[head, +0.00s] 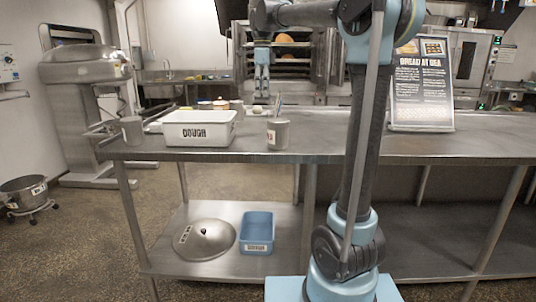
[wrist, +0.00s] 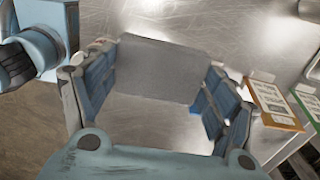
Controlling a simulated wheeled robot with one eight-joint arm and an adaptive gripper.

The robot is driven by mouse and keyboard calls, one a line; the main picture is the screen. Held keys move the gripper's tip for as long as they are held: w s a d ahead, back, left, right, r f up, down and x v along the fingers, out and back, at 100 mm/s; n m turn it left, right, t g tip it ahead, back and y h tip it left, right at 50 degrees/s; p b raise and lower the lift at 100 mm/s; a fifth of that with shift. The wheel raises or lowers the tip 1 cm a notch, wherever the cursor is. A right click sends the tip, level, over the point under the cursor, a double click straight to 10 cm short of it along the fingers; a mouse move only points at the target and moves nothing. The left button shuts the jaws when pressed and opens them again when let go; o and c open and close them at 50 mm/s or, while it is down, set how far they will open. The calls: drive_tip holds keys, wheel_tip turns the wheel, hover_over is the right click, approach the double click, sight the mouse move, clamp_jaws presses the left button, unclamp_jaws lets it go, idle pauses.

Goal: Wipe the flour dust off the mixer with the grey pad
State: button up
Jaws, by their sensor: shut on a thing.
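The large grey machine that looks like the mixer (head: 85,70) stands at the far left in the head view, beyond the left end of the steel table. I cannot make out flour dust on it. The grey pad (wrist: 160,68) is between the blue-lined fingers of my gripper (wrist: 158,85) in the wrist view, and the gripper is shut on it. In the head view my gripper (head: 261,90) hangs fingers down above the far part of the table, well right of the mixer. The pad is too small to tell there.
The steel table (head: 320,145) bears a white dough bin (head: 200,128), grey cups (head: 278,134) and an upright sign (head: 421,85). A lid (head: 206,240) and blue bin (head: 257,232) lie on its shelf. A wheeled pot (head: 24,192) stands left. Orange-edged (wrist: 272,103) and green-edged cards lie right in the wrist view.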

drive_tip(key=shift+r, duration=0.85)
hover_over(263, 138)
wheel_tip(263, 138, down, 7)
drive_tip(key=shift+w, duration=0.25)
idle(0.7)
idle(0.8)
drive_tip(key=shift+f, duration=5)
drive_tip(key=o, duration=1)
drive_tip(key=shift+f, duration=0.1)
drive_tip(key=shift+c, duration=0.2)
